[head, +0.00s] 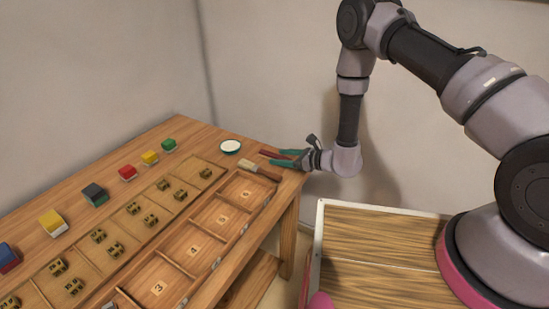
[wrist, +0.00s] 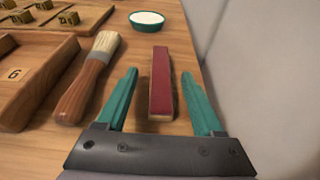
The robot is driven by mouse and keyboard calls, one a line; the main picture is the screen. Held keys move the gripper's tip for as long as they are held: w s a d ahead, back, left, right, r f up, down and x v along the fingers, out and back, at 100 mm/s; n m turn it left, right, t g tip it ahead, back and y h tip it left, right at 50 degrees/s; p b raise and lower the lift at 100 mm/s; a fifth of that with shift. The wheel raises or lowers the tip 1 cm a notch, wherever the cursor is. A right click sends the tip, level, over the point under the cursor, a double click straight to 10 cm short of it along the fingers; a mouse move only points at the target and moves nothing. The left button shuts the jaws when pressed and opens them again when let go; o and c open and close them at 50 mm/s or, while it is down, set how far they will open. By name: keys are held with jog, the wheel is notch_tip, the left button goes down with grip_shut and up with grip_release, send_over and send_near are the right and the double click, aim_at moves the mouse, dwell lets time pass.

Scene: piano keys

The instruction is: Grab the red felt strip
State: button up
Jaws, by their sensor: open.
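The red felt strip (wrist: 161,80) tops a pale wooden block lying on the table, seen in the wrist view between my two teal fingers. In the head view the red felt strip (head: 272,154) shows just beyond my fingertips at the table's far right end. My gripper (wrist: 158,88) is open, with one finger on each side of the strip's near end. A gap shows on both sides, so the fingers look apart from it. My gripper (head: 276,157) is low over the table in the head view. The strip's far part extends past the fingertips.
A wooden-handled brush (wrist: 92,78) lies just left of my left finger. A green bowl with white contents (wrist: 146,20) stands beyond the strip. A compartment tray (head: 194,250) and several coloured blocks (head: 128,173) occupy the table. A wall (wrist: 270,60) rises close on the right.

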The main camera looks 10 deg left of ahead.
jog(key=shift+x, duration=0.8)
grip_shut()
jog(key=shift+r, duration=0.1)
